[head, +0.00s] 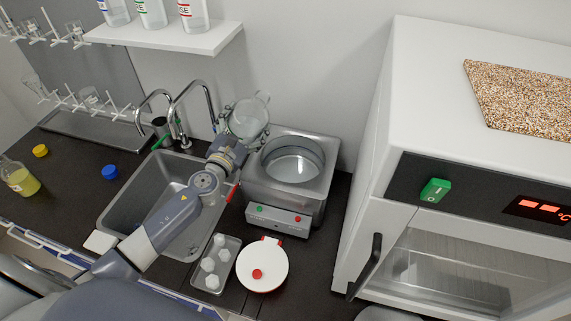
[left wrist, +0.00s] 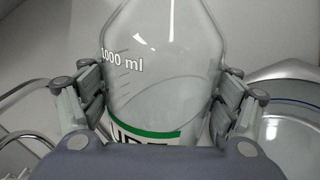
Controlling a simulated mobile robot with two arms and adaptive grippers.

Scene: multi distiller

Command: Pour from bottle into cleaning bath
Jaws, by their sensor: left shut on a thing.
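A clear glass bottle (head: 246,119) with a green-striped label is held by my left gripper (head: 236,128) beside and above the bath's back left rim. In the left wrist view the bottle (left wrist: 160,70) sits between both fingers of the gripper (left wrist: 160,100), and a slanted liquid line shows inside it. The bottle is tilted in the head view. The steel cleaning bath (head: 318,190) stands on the counter right of the sink, with its round basin open. Part of the basin also shows at the right of the left wrist view (left wrist: 288,125). My right gripper is not in view.
A sink (head: 118,217) with two curved taps (head: 181,110) lies left of the bath. A white round lid (head: 278,276) and a tray with white pieces (head: 197,280) lie in front. A white oven (head: 352,230) stands close on the right. A shelf (head: 215,40) with bottles is above.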

